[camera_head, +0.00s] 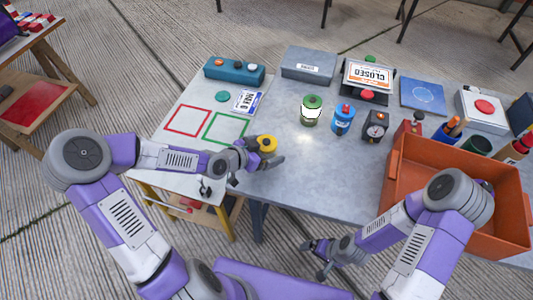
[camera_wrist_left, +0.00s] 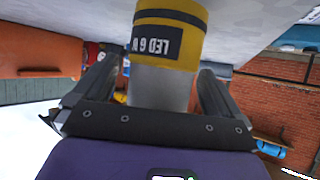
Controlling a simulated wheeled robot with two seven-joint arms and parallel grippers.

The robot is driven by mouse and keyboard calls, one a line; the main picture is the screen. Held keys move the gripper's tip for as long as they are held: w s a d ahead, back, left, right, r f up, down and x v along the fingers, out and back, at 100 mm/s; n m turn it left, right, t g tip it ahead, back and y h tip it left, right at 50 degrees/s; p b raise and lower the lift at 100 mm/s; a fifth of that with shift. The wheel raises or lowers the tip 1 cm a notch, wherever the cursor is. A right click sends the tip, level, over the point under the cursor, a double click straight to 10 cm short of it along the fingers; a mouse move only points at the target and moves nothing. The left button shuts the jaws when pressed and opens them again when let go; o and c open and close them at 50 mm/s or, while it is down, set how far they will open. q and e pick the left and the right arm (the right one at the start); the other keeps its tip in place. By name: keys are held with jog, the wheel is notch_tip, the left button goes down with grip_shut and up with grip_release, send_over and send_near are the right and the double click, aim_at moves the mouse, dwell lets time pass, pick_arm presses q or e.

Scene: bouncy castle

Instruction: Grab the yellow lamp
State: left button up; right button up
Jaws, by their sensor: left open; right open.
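The yellow lamp (camera_head: 267,144) stands at the near left edge of the grey table, with a dark band near its top. In the left wrist view the lamp (camera_wrist_left: 168,38) shows a yellow body marked "LED 6 W" and a silvery-grey part between the fingers. My left gripper (camera_head: 262,159) is open, with its fingers on either side of the lamp; I cannot tell if they touch it. In the left wrist view the gripper (camera_wrist_left: 158,85) has gaps beside the lamp. My right gripper (camera_head: 312,259) is open and empty, below the table's front edge.
A green lantern (camera_head: 311,110), a blue canister (camera_head: 343,120) and a black dial box (camera_head: 375,126) stand right of the lamp. An orange crate (camera_head: 398,165) fills the table's right front. Red and green outlined squares (camera_head: 226,127) mark the left tabletop. Bare tabletop lies right of the lamp.

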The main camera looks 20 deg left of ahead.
pick_arm(q)
jog(key=c, duration=1.3)
jog(key=shift+r, duration=0.15)
